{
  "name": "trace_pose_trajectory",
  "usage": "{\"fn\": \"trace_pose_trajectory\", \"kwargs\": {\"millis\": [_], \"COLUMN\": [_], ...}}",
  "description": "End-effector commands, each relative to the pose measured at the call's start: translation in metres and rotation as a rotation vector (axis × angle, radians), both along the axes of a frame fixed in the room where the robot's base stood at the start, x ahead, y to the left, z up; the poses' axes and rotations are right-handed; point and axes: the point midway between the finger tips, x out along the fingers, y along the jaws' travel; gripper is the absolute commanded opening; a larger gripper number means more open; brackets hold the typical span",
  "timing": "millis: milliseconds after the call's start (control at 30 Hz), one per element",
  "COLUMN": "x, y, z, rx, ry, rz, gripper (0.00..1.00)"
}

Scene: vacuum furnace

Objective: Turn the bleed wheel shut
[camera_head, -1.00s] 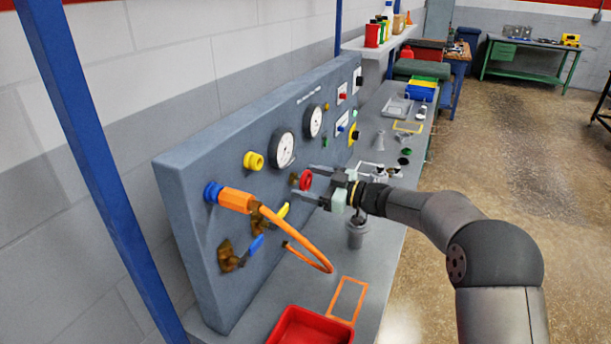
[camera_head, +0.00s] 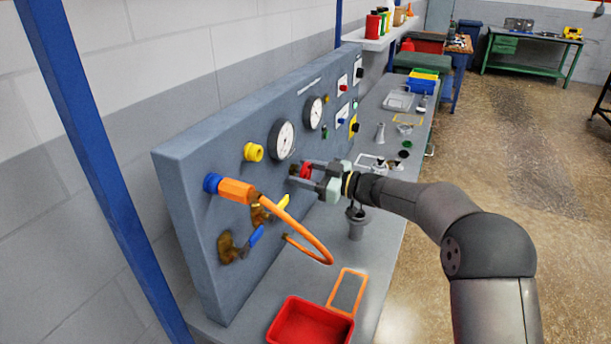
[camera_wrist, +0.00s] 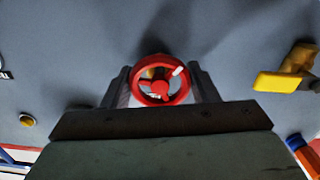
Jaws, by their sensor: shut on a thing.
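The bleed wheel (camera_head: 305,171) is a small red handwheel on the grey panel (camera_head: 190,190). In the wrist view the wheel (camera_wrist: 160,97) faces me, with red spokes, a round hub and a white mark at its upper right rim. Brass shows behind it. My gripper (camera_head: 304,172) is at the panel, with one finger on each side of the wheel. In the wrist view the fingers of my gripper (camera_wrist: 160,88) stand left and right of the rim, shut on it. In the head view the fingers hide part of the wheel.
A yellow-handled valve (camera_head: 270,209), a blue-handled valve (camera_head: 240,243) and an orange hose (camera_head: 300,228) sit left of the wheel. Two gauges (camera_head: 283,140) are above. A grey cup-like part (camera_head: 356,222) stands on the bench below my wrist. A red tray (camera_head: 308,323) lies in front.

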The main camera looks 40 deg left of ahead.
Motion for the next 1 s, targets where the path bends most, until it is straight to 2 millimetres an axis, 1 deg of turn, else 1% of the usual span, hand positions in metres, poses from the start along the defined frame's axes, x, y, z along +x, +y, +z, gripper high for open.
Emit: {"fn": "trace_pose_trajectory", "kwargs": {"millis": [33,233,1000], "x": [0.0006,0.0007,0.001], "y": [-0.0008,-0.0013,-0.0007], "z": [-0.0045,-0.008,-0.0025], "rx": [-0.002,-0.027,-0.178], "ry": [0.015,0.137,0.843], "rz": [-0.001,-0.002,0.0], "gripper": [0.31,0.31,0.31]}}
